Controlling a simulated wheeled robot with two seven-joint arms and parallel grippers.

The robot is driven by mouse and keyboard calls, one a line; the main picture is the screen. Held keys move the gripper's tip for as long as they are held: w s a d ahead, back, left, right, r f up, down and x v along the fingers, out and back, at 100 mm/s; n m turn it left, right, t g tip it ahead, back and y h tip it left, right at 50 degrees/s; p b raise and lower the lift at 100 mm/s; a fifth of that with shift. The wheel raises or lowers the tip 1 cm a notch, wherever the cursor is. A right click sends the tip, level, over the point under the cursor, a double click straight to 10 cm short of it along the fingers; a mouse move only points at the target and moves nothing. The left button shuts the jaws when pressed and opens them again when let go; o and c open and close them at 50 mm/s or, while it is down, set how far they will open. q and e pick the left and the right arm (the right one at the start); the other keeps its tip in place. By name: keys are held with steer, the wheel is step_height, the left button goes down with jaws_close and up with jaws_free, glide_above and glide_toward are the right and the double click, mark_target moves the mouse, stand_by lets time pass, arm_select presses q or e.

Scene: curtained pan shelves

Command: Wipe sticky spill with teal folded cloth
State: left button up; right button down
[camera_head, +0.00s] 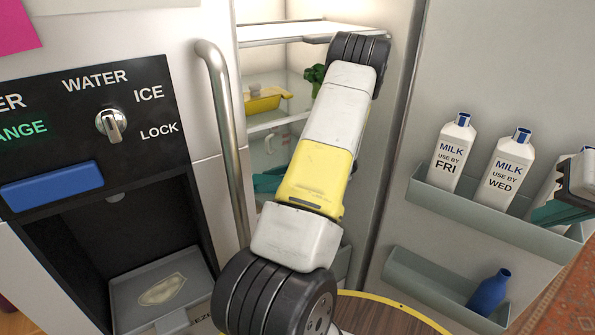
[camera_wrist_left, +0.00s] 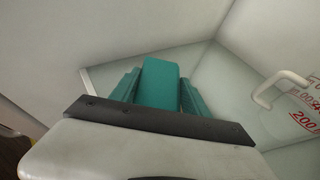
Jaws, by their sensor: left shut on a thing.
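My left gripper (camera_wrist_left: 160,92) is inside the fridge, its teal fingers on either side of a teal folded cloth (camera_wrist_left: 160,78). It is shut on the cloth, over or near a glassy shelf (camera_wrist_left: 222,88). In the head view my left arm hides most of this; only a bit of teal shows beside it. A pale yellowish patch, looking like a spill (camera_head: 163,290), lies on the grey dispenser tray (camera_head: 128,291) at lower left. My right gripper (camera_head: 563,207) is at the right edge by the door bin, partly cut off; its opening is unclear.
The open door's bin (camera_head: 458,203) holds milk cartons (camera_head: 453,153); a lower bin (camera_head: 425,280) holds a blue bottle (camera_head: 489,292). A yellow dish (camera_head: 262,103) stands inside the fridge. A jug handle (camera_wrist_left: 276,88) is right of the cloth. The fridge handle (camera_head: 222,130) stands left of my arm.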

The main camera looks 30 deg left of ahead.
arm_select(q)
steer(key=shift+f, duration=0.9)
stand_by(0.7)
